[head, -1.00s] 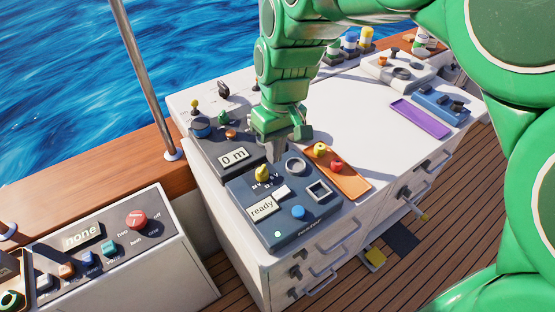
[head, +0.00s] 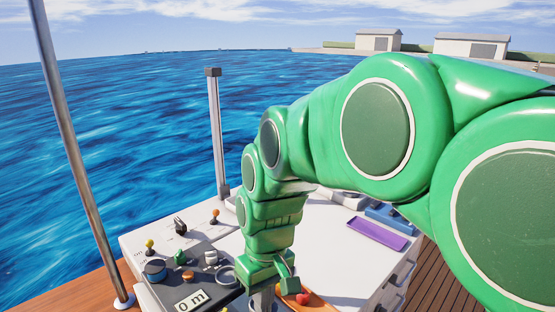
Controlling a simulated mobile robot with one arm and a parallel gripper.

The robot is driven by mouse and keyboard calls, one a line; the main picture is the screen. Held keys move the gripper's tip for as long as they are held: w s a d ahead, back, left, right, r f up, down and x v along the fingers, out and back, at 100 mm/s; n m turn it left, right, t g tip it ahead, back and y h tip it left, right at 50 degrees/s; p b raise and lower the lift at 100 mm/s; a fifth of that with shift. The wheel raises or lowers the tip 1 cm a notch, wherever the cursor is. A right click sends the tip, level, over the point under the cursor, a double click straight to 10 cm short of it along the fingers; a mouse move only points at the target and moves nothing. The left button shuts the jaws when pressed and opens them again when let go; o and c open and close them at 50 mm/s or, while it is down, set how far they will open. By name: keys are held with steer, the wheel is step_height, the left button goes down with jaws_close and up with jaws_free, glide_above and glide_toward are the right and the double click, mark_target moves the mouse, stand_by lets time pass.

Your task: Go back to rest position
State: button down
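My gripper (head: 263,297) is at the lower middle of the head view, at the end of my green arm, pointing down. Its fingertips are cut off or hidden near the bottom edge, so I cannot tell whether it is open or shut. It is over the front part of the white counter (head: 325,238), between the dark "0 m" panel (head: 190,285) and an orange tray (head: 318,303). I cannot tell whether it touches anything.
A red piece (head: 302,299) lies in the orange tray. A purple tray (head: 376,233) lies on the right. Metal posts (head: 216,135) rise at the left and behind.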

steer(key=s+d+f+m, duration=0.2)
steer(key=s+d+m, duration=0.5)
steer(key=s+d, duration=0.9)
steer(key=shift+s+d+g+h, duration=0.15)
steer(key=shift+d+g+h, duration=0.2)
steer(key=shift+d, duration=0.75)
